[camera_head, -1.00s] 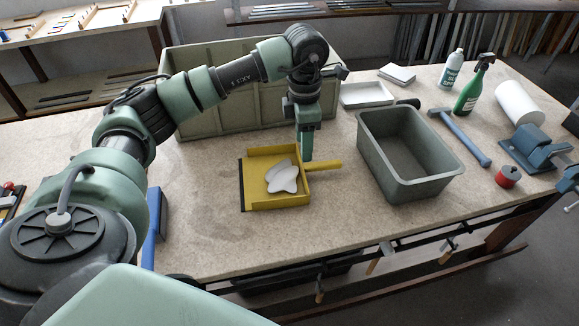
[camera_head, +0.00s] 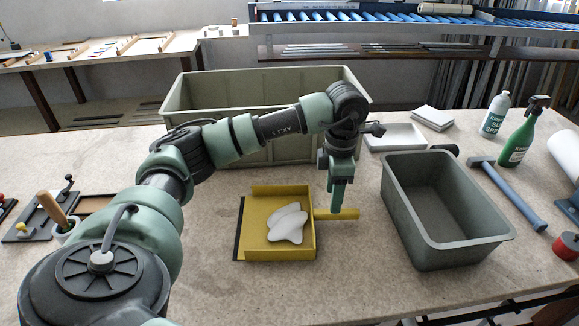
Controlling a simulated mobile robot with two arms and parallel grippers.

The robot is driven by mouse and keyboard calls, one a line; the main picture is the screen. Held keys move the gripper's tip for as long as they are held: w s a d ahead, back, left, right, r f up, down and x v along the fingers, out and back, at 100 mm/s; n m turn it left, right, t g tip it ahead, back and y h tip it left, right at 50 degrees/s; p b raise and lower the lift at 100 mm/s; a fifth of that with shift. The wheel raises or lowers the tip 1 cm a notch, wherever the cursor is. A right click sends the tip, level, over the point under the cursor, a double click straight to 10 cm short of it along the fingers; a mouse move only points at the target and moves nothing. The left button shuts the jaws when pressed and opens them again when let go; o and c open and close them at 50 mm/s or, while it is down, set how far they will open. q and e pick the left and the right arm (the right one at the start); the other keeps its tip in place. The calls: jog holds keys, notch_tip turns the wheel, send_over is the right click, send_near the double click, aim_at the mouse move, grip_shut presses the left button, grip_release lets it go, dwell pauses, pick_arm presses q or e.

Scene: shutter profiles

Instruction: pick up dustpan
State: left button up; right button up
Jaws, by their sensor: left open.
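The yellow dustpan (camera_head: 256,245) lies flat on the workbench in the middle of the head view. Its dark front lip faces left and its handle (camera_head: 347,214) points right. White flat pieces (camera_head: 287,226) rest in its pan. My left gripper (camera_head: 337,207) points down at the handle, close to where it meets the pan. It is open, and a finger covers part of the handle. I cannot tell whether the fingers touch the handle. My right gripper is not in view.
A large green crate (camera_head: 205,88) stands behind my left arm. A grey-green bin (camera_head: 447,250) stands right of the handle. The bench in front of the dustpan is clear.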

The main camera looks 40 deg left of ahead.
pick_arm(q)
jog(key=shift+s+f+p, duration=0.1)
jog(key=shift+f+p, duration=0.2)
jog(key=shift+f, duration=0.5)
jog(key=f, duration=0.1)
jog(key=f+p, duration=0.1)
jog(key=f, duration=0.1)
jog(key=f+p, duration=0.1)
jog(key=shift+w+a+f, duration=0.25)
jog(key=shift+w+f, duration=0.05)
jog(key=shift+w, duration=0.05)
jog(key=shift+f, duration=0.6)
grip_shut()
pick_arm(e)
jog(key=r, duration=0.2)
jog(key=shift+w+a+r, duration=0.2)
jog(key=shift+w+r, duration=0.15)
